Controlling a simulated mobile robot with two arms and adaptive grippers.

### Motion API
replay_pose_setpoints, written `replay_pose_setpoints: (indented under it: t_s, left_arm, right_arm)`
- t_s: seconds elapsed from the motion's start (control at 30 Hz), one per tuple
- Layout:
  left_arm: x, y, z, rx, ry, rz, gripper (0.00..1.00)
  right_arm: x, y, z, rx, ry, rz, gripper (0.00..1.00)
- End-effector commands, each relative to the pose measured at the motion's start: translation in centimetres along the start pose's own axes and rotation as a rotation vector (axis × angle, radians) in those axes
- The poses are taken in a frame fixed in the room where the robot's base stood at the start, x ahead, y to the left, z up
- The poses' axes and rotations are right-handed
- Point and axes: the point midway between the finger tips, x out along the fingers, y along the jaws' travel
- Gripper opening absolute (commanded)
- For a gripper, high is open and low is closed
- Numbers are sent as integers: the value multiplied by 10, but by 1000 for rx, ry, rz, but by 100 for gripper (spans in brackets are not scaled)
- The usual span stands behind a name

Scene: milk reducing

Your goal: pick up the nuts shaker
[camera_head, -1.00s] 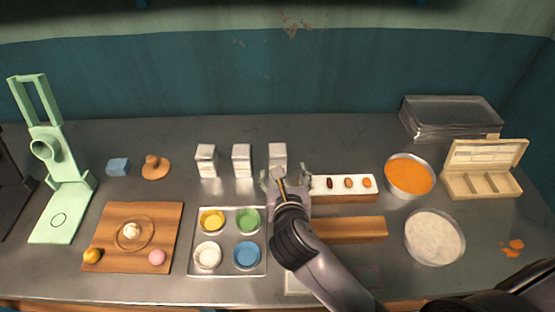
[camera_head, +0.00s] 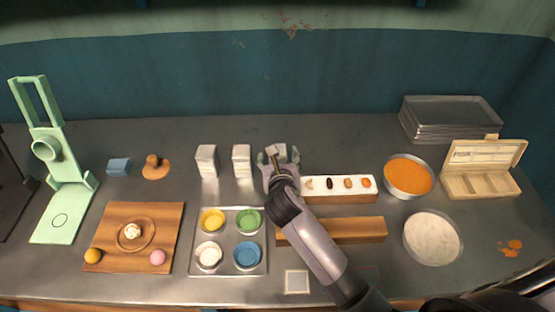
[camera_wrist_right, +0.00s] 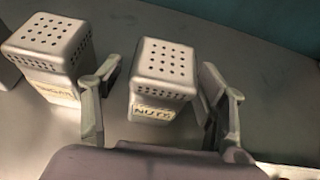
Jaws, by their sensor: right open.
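The nuts shaker (camera_wrist_right: 160,85) is a white box with a holed top and a label reading NUTS in the right wrist view. In the head view it is the rightmost of three white shakers (camera_head: 280,150), partly hidden by my right gripper. My right gripper (camera_head: 275,156) is open, its fingers on either side of the nuts shaker, which also shows between them in the right wrist view (camera_wrist_right: 165,90). I cannot tell whether the fingers touch it. My left gripper is not in view.
Another labelled shaker (camera_wrist_right: 52,55) stands close by on the left, just outside the left finger. A white strip with nuts (camera_head: 341,184) lies to the right of the gripper. A tray of coloured bowls (camera_head: 228,268) is in front. The counter behind the shakers is clear.

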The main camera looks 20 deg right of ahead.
Motion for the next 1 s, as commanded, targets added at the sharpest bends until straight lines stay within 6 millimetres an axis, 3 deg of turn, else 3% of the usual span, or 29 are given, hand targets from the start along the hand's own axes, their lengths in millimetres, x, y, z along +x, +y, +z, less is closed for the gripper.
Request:
replay_pose_setpoints:
  t_s: [0.13, 1.0]
  left_arm:
    - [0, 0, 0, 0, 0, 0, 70]
    - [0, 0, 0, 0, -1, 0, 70]
  right_arm:
    - [0, 0, 0, 0, 0, 0, 66]
    - [-1, 0, 1, 0, -2, 0, 9]
